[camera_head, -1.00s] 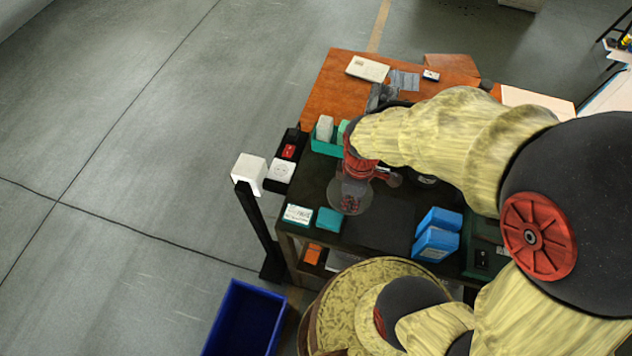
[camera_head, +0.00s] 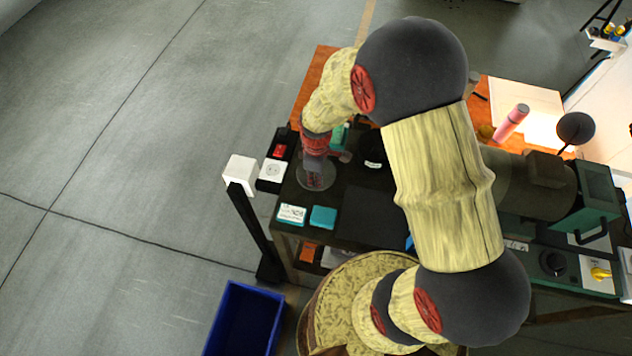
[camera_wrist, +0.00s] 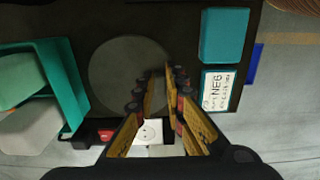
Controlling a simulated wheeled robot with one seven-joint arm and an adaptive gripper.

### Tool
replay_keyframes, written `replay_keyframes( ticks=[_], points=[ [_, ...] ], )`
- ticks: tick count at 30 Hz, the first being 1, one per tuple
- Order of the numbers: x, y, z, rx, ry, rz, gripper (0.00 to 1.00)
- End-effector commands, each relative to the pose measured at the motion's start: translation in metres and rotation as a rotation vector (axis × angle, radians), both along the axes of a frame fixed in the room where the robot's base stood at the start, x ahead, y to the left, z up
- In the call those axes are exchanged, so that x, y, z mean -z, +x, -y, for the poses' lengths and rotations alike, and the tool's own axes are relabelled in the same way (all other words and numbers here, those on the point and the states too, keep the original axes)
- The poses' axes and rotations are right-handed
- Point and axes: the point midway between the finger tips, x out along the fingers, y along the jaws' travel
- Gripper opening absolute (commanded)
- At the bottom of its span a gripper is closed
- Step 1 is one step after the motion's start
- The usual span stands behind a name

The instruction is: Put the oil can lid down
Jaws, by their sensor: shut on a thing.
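The oil can lid (camera_head: 311,183) looks like a round, see-through grey disc. It is under my gripper (camera_head: 315,165), at the left part of the dark bench top (camera_head: 358,207). In the wrist view the lid (camera_wrist: 112,72) is a large faint circle on the dark surface, partly behind my fingers (camera_wrist: 161,78). The fingers are close together and shut on the lid; the grip point itself is hard to see. I cannot tell whether the lid touches the bench top. No oil can is clearly recognisable.
A teal box (camera_head: 323,217) and a white-labelled box (camera_head: 291,213) lie near the front edge. A socket (camera_head: 272,170) and red switch (camera_head: 279,151) are left of the lid. A green tray (camera_wrist: 62,85) is close by. A blue bin (camera_head: 245,320) stands on the floor.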

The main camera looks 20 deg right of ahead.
Motion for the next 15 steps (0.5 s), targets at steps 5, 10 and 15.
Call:
replay_keyframes(
  ticks=[5, 10, 15],
  points=[
    [0.024, 0.000, 0.000, 0.000, 0.000, -0.005, 0.00],
    [0.033, 0.002, -0.001, 0.000, 0.000, 0.001, 0.00],
    [0.033, 0.002, 0.000, 0.000, 0.000, 0.000, 0.00]
  ],
)
